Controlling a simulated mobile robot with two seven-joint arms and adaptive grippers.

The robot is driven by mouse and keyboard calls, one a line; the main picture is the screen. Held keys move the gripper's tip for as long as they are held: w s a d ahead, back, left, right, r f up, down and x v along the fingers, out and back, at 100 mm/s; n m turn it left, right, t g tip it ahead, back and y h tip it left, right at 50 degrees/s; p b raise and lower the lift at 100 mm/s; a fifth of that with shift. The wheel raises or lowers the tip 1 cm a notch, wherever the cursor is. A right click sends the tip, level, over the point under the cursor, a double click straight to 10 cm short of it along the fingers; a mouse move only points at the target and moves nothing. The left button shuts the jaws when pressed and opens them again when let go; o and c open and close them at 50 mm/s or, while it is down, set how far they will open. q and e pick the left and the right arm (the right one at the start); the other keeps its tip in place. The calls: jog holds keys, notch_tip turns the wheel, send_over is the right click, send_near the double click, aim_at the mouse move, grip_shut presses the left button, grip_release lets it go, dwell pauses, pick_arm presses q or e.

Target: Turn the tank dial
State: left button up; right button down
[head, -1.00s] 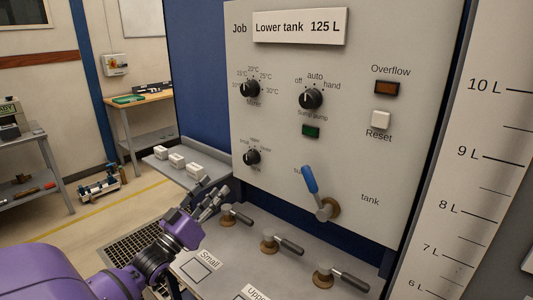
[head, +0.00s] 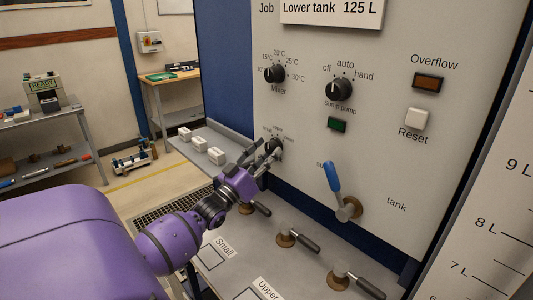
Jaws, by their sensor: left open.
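The small black dial (head: 275,145) sits low on the left of the grey panel, under the mixer dial. Its lettering is mostly too small or covered to read. My left gripper (head: 266,152) is open at this dial, its fingers partly hiding it. I cannot tell whether the fingers touch the dial. My right gripper is not in view.
Above are the mixer dial (head: 274,73) and the sump pump dial (head: 338,89). A blue-handled lever (head: 333,178) sticks out to the right. Several valve handles (head: 297,238) stand on the bench below. A job sign (head: 333,9) reads "Lower tank 125 L".

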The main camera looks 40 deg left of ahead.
pick_arm(q)
jog(key=shift+c, duration=0.5)
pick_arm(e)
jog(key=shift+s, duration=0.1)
pick_arm(q)
jog(key=c, duration=0.9)
